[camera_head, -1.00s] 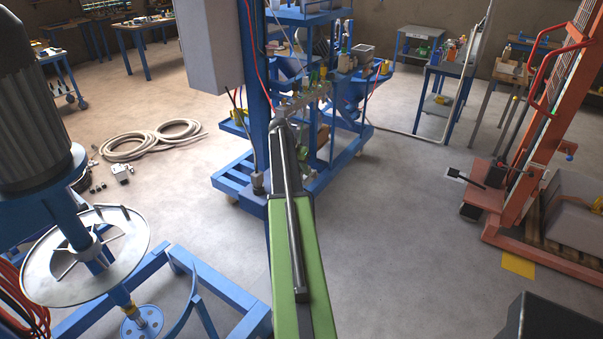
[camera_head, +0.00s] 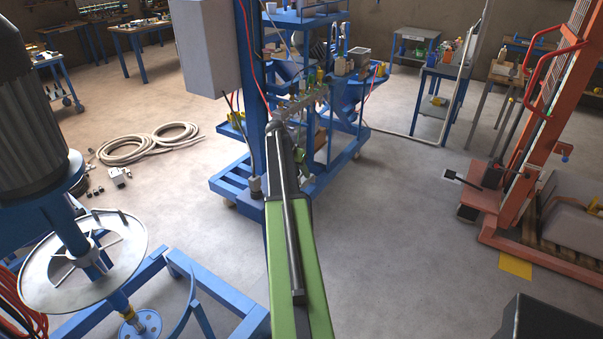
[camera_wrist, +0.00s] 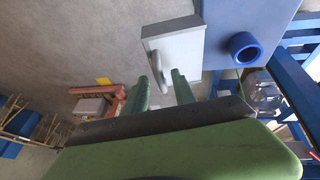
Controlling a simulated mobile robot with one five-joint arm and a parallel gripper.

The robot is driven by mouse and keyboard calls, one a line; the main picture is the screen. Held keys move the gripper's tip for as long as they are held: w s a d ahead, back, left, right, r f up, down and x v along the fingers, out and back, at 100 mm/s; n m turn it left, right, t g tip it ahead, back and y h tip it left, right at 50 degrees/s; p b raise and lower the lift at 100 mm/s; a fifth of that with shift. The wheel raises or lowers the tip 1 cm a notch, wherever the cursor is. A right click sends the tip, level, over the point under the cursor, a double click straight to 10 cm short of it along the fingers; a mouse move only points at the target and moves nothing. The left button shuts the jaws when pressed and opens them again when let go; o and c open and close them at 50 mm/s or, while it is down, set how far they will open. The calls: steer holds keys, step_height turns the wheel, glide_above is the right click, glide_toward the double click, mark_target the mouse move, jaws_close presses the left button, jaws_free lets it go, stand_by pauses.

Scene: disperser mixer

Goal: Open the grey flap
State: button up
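In the wrist view, a light grey flap-like panel (camera_wrist: 184,50) with a rounded grey handle (camera_wrist: 157,66) lies beyond my gripper (camera_wrist: 161,80). The two green fingers are spread apart. The handle appears in line with the gap between their tips; I cannot tell whether they touch it. Nothing is seen clamped between them. The panel looks closed, though its hinge side is unclear. In the head view, my green arm reaches forward to the blue trolley frame, and my gripper cannot be made out there.
A blue panel with a blue ring (camera_wrist: 244,47) adjoins the grey panel. In the head view, a grey cabinet (camera_head: 205,50) hangs on the blue trolley (camera_head: 240,185). A disc mixer (camera_head: 85,265) stands at left, an orange lifter (camera_head: 520,170) at right. The floor between trolley and lifter is clear.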

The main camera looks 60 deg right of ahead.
steer(key=p+v, duration=1.4)
steer(key=v, duration=0.2)
steer(key=shift+r, duration=0.2)
